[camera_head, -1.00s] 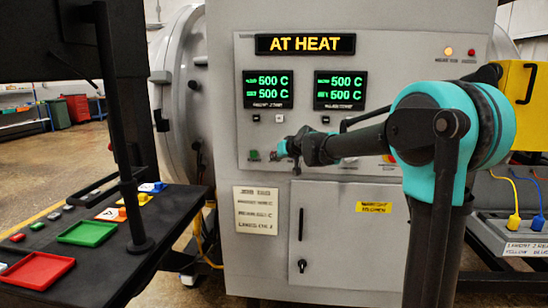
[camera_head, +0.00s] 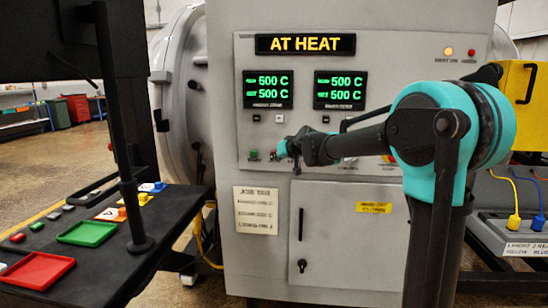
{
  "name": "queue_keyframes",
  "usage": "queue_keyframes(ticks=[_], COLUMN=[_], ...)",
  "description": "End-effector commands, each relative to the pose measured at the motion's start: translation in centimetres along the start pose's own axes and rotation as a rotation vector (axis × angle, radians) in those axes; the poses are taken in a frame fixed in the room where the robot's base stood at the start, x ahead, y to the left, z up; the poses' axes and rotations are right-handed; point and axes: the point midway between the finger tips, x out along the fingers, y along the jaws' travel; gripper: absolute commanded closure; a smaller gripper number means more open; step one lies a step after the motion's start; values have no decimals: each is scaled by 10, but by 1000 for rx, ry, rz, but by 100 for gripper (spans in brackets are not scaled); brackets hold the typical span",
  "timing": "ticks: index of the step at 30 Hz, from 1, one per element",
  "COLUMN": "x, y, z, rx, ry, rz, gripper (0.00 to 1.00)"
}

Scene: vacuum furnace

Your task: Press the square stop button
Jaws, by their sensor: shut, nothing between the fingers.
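The furnace control panel (camera_head: 400,110) fills the middle of the view, with the lit sign "AT HEAT" (camera_head: 305,44) and two displays (camera_head: 268,89) reading 500 C. My gripper (camera_head: 284,150) is shut and empty at the lower left of the panel, close to its face. Whether it touches the panel cannot be told. A green round button (camera_head: 254,155) shows just left of my gripper. A small dark reddish spot (camera_head: 273,156) sits beside the gripper tip and is partly covered; its shape is too small to tell. The square stop button cannot be clearly made out.
A grey cabinet door (camera_head: 345,235) is below the panel. A black table (camera_head: 100,270) with a red tray (camera_head: 38,270) and a green tray (camera_head: 87,233) stands at left. A yellow box (camera_head: 522,100) is at right. My arm hides the panel's lower right.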

Motion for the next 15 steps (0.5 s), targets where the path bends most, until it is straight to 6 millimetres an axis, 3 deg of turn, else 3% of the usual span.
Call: queue_keyframes(ticks=[15], x=[6], y=[4], z=[-5], rx=[0], ry=[0], rz=[0], gripper=[100])
